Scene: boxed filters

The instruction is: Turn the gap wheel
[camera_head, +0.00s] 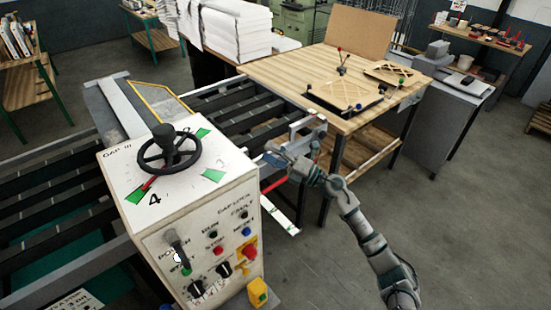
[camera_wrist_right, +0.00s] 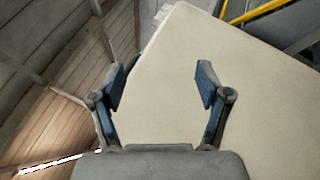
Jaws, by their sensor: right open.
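The gap wheel (camera_head: 169,148) is a black handwheel with a knob, lying on top of a white machine cabinet (camera_head: 129,201). Green marks and a "4" are printed around it, and a red pointer shows at its lower left. My right gripper (camera_head: 270,155) is open and empty, to the right of the wheel and apart from it. My left gripper is not in view.
The cabinet front carries a lever (camera_head: 177,246), buttons and a red knob (camera_head: 248,252). Dark rollers (camera_head: 60,185) run on the left. Open floor (camera_head: 460,200) lies to the right.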

